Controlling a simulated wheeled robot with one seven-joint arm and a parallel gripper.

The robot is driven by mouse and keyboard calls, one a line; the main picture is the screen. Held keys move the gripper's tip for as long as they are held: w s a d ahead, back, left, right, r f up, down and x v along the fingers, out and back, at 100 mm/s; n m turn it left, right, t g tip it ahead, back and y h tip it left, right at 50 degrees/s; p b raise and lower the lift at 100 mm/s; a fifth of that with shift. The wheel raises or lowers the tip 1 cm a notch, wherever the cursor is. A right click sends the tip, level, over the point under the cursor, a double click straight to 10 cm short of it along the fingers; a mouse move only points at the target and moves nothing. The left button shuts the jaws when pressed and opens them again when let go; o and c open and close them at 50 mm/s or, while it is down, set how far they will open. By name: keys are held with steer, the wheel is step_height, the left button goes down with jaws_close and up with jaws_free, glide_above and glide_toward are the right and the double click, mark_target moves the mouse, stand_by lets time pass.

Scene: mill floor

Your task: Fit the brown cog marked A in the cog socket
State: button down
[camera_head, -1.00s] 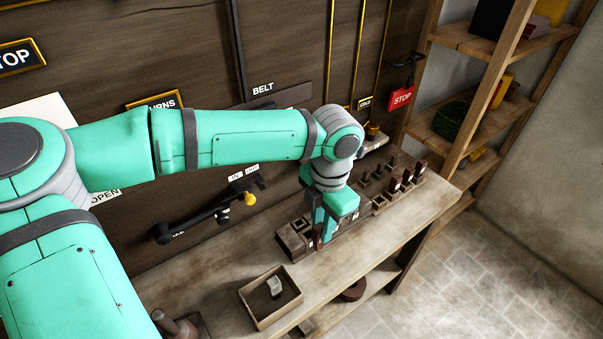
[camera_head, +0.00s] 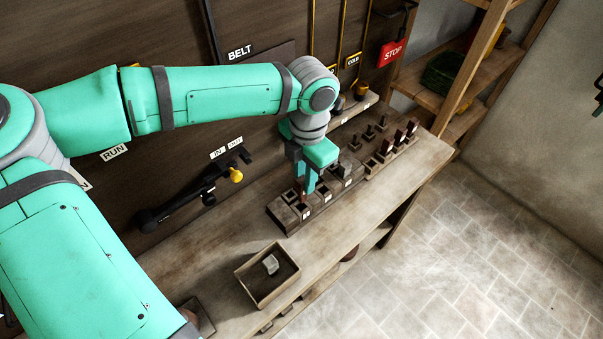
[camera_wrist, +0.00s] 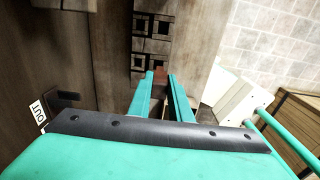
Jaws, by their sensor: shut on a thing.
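My gripper (camera_wrist: 161,90) is shut on a brown piece (camera_wrist: 160,77), seen between its teal fingers in the wrist view. Its shape is mostly hidden and no letter A can be read on it. In the head view my gripper (camera_head: 308,190) points down over the near-left end of a row of dark socket blocks (camera_head: 284,215) on the bench. Square socket openings (camera_wrist: 140,25) lie just beyond the fingertips in the wrist view. I cannot tell which is the cog socket, or whether the held piece touches a block.
An open wooden box (camera_head: 258,297) with a pale grey piece (camera_head: 271,264) stands at the bench front. Several small upright parts (camera_head: 387,143) stand to the right. A lever with a yellow knob (camera_head: 236,175) juts from the wall.

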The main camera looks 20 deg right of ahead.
steer(key=shift+w+a+f, duration=0.1)
steer(key=shift+a+f, duration=0.1)
steer(key=shift+f, duration=0.6)
steer(key=shift+w+d+f, duration=0.1)
steer(key=shift+f, duration=2)
steer(key=shift+f, duration=0.1)
steer(key=c, duration=1.5)
jaws_free()
steer(key=shift+c, duration=0.2)
